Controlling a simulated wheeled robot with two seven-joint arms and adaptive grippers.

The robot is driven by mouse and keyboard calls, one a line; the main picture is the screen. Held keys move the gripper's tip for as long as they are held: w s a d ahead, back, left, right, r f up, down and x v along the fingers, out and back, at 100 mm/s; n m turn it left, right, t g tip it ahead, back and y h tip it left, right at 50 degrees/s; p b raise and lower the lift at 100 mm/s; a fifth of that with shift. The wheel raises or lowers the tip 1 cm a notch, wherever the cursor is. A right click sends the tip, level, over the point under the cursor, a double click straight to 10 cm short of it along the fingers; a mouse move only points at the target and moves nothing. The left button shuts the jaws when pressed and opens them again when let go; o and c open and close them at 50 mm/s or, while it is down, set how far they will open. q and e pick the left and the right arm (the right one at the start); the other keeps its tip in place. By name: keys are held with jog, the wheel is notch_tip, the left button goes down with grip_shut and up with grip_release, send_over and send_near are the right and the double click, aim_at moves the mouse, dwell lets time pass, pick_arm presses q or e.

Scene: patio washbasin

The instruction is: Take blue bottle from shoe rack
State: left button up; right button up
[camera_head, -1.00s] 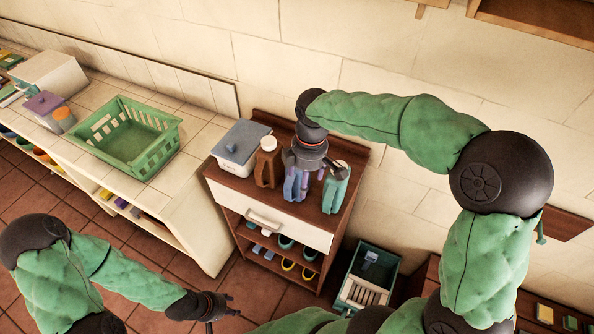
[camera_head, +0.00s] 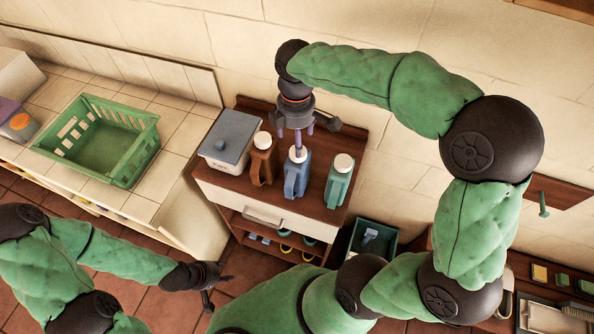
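The blue bottle (camera_head: 296,179) with a white cap stands upright on the brown top of the shoe rack (camera_head: 225,183), between a brown bottle (camera_head: 262,162) and a teal bottle (camera_head: 337,186). My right gripper (camera_head: 300,144) points down just above and behind the blue bottle's cap. Its purple fingers show near the cap, but their spread is not clear, and I cannot tell whether they touch it. My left gripper (camera_head: 217,287) is low at the front left, away from the rack, with its fingers apart and empty.
A grey-lidded box (camera_head: 232,137) stands left of the bottles on the rack. A green basket (camera_head: 103,143) sits on the tiled counter at left. A dark green crate (camera_head: 372,237) is on the floor right of the rack. The wall is close behind.

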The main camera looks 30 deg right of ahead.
aim_at(297, 171)
jog(key=shift+s+d+f+b, duration=0.1)
jog(key=shift+s+f+b, duration=0.1)
jog(key=shift+f, duration=1.15)
jog(key=shift+s+f+b, duration=0.1)
jog(key=shift+f+b, duration=0.05)
jog(key=shift+f, duration=1.15)
jog(key=c, duration=1.4)
grip_shut()
jog(key=shift+w+r, duration=0.1)
jog(key=shift+r, duration=0.05)
